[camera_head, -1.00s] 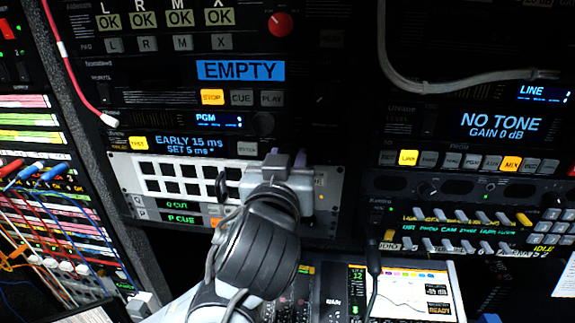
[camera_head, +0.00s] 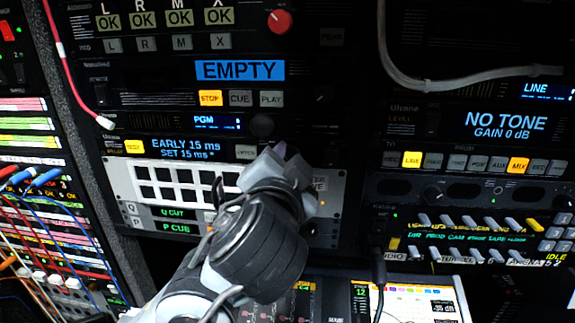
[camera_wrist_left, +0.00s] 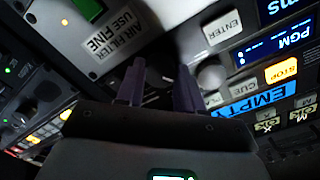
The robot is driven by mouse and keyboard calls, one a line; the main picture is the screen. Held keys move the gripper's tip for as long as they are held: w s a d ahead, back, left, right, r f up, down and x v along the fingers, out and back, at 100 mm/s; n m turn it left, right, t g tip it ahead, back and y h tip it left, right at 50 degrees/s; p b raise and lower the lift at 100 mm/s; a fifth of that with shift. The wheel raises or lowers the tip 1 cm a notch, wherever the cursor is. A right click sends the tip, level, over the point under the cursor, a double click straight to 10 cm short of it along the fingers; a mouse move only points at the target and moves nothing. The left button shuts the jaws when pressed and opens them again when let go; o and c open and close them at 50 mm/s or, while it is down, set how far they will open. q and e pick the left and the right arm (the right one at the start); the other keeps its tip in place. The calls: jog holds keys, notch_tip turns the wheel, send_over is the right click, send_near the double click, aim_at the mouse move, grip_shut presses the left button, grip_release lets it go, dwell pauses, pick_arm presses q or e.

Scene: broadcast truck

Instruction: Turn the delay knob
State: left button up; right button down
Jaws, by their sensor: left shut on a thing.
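The delay unit's display (camera_head: 188,149) in the head view reads "EARLY 15 ms" and "SET 15 ms". My left gripper (camera_head: 279,152) is at the right end of this unit, past the ENTER button (camera_head: 245,152), and covers the delay knob in the head view. In the left wrist view, the two purple fingers (camera_wrist_left: 160,82) point at the panel beside the ENTER button (camera_wrist_left: 222,27). They are shut on the delay knob, which is mostly hidden between them. My right gripper is not in view.
Just above is the PGM unit, with its display (camera_head: 217,121) and a round knob (camera_head: 262,125) close to my fingers. That knob also shows in the wrist view (camera_wrist_left: 212,76). A white button panel (camera_head: 125,180) lies below. A grey cable (camera_head: 430,86) hangs at the upper right.

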pick_arm(q)
jog(key=shift+m, duration=0.5)
jog(key=o, duration=1)
jog(key=shift+o, duration=0.2)
jog(key=shift+s, duration=0.15)
jog(key=s+a+b, duration=0.1)
jog(key=s+b, duration=0.2)
jog(key=s, duration=0.7)
jog(key=shift+s+a+r+b, duration=0.2)
jog(key=shift+s+b, duration=0.05)
jog(key=shift+b, duration=0.05)
jog(key=shift+w+f, duration=0.1)
